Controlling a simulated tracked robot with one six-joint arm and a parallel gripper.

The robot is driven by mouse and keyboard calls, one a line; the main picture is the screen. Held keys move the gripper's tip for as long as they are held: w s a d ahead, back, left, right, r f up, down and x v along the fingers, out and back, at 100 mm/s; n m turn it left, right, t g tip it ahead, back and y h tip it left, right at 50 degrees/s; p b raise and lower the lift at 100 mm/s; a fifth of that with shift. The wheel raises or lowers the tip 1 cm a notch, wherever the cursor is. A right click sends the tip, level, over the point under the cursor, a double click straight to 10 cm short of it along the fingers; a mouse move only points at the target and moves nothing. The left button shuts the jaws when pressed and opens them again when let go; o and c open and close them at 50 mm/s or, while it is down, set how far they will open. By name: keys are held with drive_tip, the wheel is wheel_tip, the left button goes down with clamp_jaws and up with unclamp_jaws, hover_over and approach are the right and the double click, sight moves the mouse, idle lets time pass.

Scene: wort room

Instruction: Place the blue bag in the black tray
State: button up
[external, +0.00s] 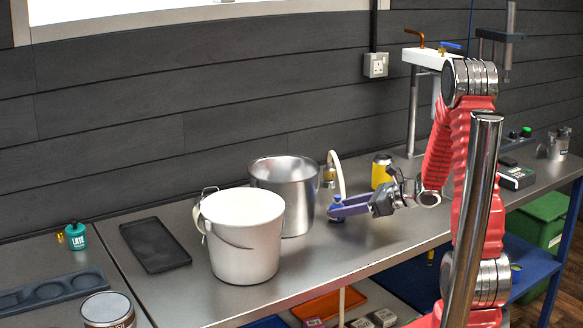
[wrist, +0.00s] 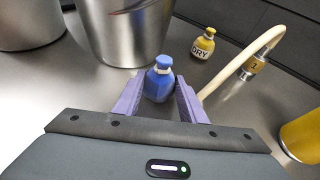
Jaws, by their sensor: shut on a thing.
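The blue bag (external: 337,199) is small, with a narrow neck and a knob-like top. My gripper (external: 342,208) is shut on it over the bench, right of the steel pot; I cannot tell whether the bag touches the bench. In the wrist view the bag (wrist: 158,82) sits between the two purple fingers of my gripper (wrist: 160,98). The black tray (external: 155,245) is a shallow rectangle lying on the bench at the left, beyond the white bucket from my gripper. It looks empty. It does not show in the wrist view.
The white bucket (external: 242,245) and steel pot (external: 287,190) stand between my gripper and the tray. A yellow bag marked DRY (wrist: 203,45), a hose (wrist: 240,62) and a yellow canister (external: 381,170) are nearby. A teal bag (external: 76,237) stands left of the tray.

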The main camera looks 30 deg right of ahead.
drive_tip(key=shift+f, duration=0.1)
drive_tip(key=o, duration=1.1)
drive_tip(key=shift+c, duration=0.2)
drive_tip(key=shift+s+d+r, duration=0.25)
drive_tip(key=shift+s+r, duration=0.05)
drive_tip(key=v, duration=1.1)
